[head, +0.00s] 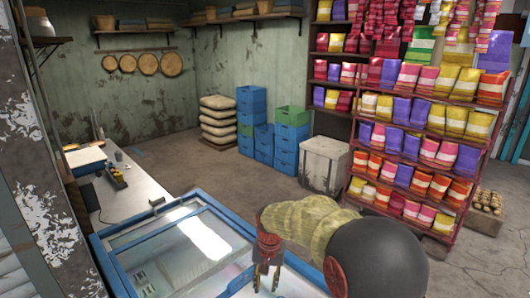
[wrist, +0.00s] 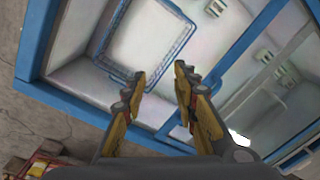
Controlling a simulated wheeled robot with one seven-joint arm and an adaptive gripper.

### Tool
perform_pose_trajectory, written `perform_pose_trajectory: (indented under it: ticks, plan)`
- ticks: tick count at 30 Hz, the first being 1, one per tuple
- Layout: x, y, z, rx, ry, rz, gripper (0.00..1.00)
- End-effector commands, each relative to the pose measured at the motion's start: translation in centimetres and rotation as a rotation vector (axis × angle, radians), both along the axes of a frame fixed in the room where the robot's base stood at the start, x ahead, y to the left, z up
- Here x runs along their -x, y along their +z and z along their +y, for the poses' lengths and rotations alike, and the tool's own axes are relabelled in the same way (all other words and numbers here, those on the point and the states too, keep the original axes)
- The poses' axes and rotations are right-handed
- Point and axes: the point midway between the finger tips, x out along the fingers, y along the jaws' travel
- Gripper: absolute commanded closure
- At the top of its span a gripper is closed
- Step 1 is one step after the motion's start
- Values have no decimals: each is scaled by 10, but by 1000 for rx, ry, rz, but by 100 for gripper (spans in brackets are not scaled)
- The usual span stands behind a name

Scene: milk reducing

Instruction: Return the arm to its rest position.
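My gripper (head: 268,279) hangs at the bottom middle of the head view, over the front right part of a blue-framed glass-topped chest freezer (head: 110,234). In the wrist view my gripper (wrist: 160,78) shows two yellow and dark fingers spread apart with nothing between them. My arm covers part of the freezer's right side in the head view.
A tall red shelf rack (head: 428,132) of colourful packets stands at right. A pale box (head: 324,166), blue crates (head: 250,105) and stacked sacks (head: 217,121) stand behind. A counter (head: 122,195) runs at left. The floor behind the freezer is clear.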

Motion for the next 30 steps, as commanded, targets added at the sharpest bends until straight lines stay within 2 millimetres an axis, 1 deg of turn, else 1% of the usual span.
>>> perform_pose_trajectory:
  ticks: [1,6,8,12,15,19,24,30]
  plan:
    - [15,11,-11,2,30,-8,71]
    - [66,42,-47,12,130,-37,71]
    - [83,51,-59,15,158,-50,71]
    - [125,69,-85,24,209,-83,71]
    - [155,79,-101,30,236,-110,71]
    - [192,87,-121,40,254,-149,71]
    - [238,93,-143,52,252,-209,71]
    - [283,97,-164,67,208,-298,71]
